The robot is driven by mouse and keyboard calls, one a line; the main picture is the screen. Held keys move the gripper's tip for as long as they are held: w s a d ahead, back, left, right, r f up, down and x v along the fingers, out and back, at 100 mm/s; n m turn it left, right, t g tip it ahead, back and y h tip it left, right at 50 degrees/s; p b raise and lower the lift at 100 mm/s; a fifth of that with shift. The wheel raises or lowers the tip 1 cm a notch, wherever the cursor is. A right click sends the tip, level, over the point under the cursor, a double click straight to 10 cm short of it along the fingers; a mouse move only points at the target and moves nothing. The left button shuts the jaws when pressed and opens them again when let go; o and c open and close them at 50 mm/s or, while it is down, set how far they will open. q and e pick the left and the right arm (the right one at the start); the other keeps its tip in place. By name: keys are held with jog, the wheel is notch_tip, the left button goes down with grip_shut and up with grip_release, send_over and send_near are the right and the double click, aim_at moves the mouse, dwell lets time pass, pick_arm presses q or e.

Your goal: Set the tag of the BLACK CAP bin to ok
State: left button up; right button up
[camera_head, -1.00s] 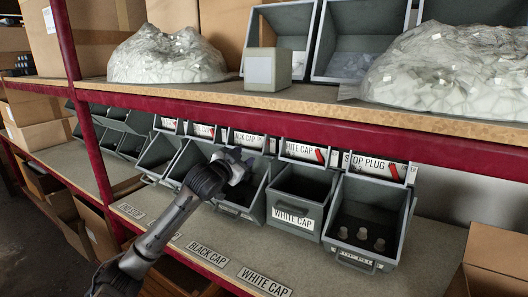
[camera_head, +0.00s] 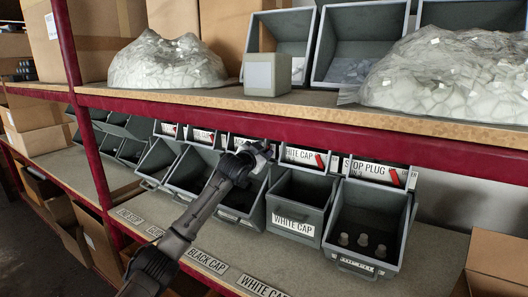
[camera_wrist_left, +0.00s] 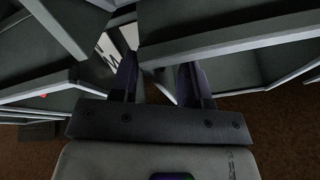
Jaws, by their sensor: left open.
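The BLACK CAP bin (camera_head: 255,207) is a grey open bin in the lower row, left of the WHITE CAP bin (camera_head: 296,208). My left arm covers much of it. Its tag (camera_head: 237,141) is on the rail above it, mostly hidden behind my left gripper, so its setting cannot be read. My left gripper (camera_head: 262,152) is open at this tag's height; I cannot tell whether it touches. In the left wrist view the two fingers (camera_wrist_left: 160,82) stand apart among bin walls, with part of a white label (camera_wrist_left: 113,47) by the left finger. My right gripper is not in view.
Neighbouring tags with red sliders are WHITE CAP (camera_head: 305,158) and STOP PLUG (camera_head: 374,172). The upper shelf's red edge (camera_head: 300,130) runs just above the tags. The STOP PLUG bin (camera_head: 365,225) holds a few plugs. A BLACK CAP shelf label (camera_head: 208,260) lies in front.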

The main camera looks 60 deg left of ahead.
pick_arm(q)
jog(key=shift+w+a, duration=0.2)
jog(key=shift+w, duration=0.3)
grip_shut()
